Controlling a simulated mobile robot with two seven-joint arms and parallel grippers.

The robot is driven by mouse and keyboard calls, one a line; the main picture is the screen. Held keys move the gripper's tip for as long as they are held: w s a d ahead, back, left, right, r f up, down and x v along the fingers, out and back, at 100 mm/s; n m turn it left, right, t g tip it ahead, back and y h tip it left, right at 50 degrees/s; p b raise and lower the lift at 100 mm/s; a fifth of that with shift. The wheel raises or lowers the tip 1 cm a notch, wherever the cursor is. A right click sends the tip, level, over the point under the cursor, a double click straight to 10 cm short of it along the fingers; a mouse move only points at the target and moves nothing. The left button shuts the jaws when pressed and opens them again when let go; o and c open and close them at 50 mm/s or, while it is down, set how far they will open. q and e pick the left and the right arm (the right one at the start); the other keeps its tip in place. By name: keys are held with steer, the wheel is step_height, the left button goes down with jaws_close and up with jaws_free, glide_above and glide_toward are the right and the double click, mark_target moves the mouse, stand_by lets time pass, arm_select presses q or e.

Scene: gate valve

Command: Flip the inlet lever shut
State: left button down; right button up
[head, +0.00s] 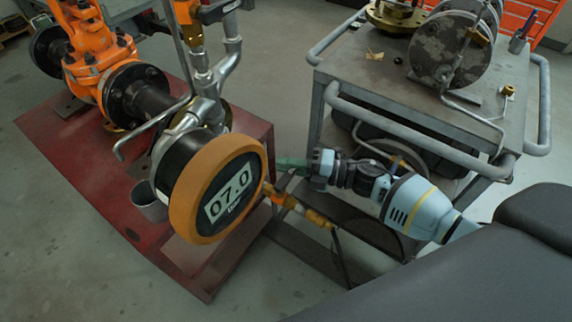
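A pipe assembly with an orange valve body (92,48) stands on a dark red base plate (60,130). A large round gauge with an orange rim (257,165) and a digital display faces me at its near end. A grey bent bar (150,127) sticks out to the left behind the gauge. It looks like a lever, but I cannot tell whether it is the inlet lever. My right gripper (305,165) is just right of the gauge, pointing left. A translucent green part shows at its tip; whether it grips anything is unclear. My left gripper is out of view.
A grey cart (345,68) with tubular rails stands behind my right arm, carrying flanged discs (452,50) and small parts. An orange fitting with a hose (300,208) juts right below the gauge. An orange-red cabinet (520,15) is at the back. Floor is clear at lower left.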

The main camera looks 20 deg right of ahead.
steer(key=o, duration=0.4)
steer(key=shift+o, duration=0.2)
steer(key=v, duration=0.8)
steer(key=shift+b, duration=0.4)
steer(key=shift+w, duration=0.1)
